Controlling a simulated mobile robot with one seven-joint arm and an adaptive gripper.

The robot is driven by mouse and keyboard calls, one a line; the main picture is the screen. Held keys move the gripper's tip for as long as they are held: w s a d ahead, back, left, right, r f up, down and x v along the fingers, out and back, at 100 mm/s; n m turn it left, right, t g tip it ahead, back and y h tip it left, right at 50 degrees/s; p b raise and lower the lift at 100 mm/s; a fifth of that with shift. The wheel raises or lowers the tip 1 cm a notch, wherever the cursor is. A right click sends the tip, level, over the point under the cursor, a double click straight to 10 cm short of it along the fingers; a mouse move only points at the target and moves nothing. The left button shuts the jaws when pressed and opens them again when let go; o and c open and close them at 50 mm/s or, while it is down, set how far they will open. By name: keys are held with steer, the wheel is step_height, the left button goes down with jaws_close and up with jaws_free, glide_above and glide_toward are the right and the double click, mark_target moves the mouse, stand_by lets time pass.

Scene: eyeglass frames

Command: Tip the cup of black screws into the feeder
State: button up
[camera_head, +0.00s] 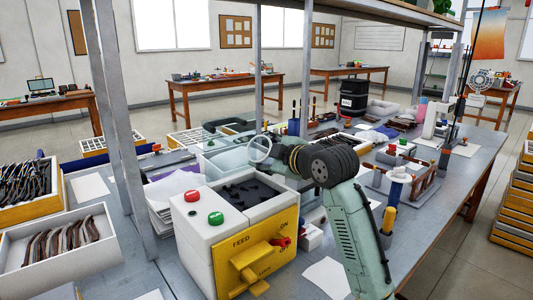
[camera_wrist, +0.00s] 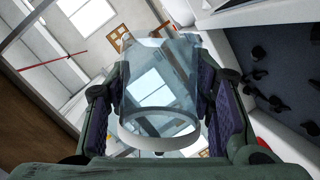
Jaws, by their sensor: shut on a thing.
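The feeder (camera_head: 201,232) is a white box with a yellow front panel, red and green buttons and an open dark hopper on top. Black screws (camera_head: 250,189) lie in the hopper; several also show at the right of the wrist view (camera_wrist: 276,103). My gripper (camera_head: 277,150) is above the hopper's back side, shut on a clear cup. The cup (camera_head: 260,149) is tipped well over, its pale ring visible in the head view. In the wrist view the see-through cup (camera_wrist: 160,85) sits between both finger pads, and no screws show in it.
A clear bin (camera_head: 225,160) stands behind the feeder. White trays of eyeglass parts (camera_head: 55,250) are at left. A rack with brown frames (camera_head: 405,180) and a yellow-handled tool (camera_head: 389,220) stand right of my arm. Metal shelf posts (camera_head: 125,140) rise at left.

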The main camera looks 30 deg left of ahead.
steer(key=r+m+p, duration=0.1)
steer(key=p, duration=0.2)
steer(key=shift+g, duration=0.4)
steer(key=shift+s+f+m+g+p, duration=0.1)
steer(key=shift+m+g+p, duration=0.2)
steer(key=shift+m+p, duration=0.55)
steer(key=shift+f+g+p, duration=0.3)
steer(key=shift+f+p, duration=0.05)
steer(key=shift+p, duration=0.05)
steer(key=shift+s+r+m+p, duration=0.1)
steer(key=shift+r+m+p, duration=0.3)
steer(key=shift+p, duration=0.7)
steer(key=shift+s+a+f+m+g+p, duration=0.15)
steer(key=shift+m+g+p, duration=0.2)
steer(key=shift+g+p, duration=0.2)
steer(key=shift+s+f+m+g+p, duration=0.15)
steer(key=shift+f+m+g+p, duration=0.15)
steer(key=shift+m+p, duration=0.3)
steer(key=shift+f, duration=0.15)
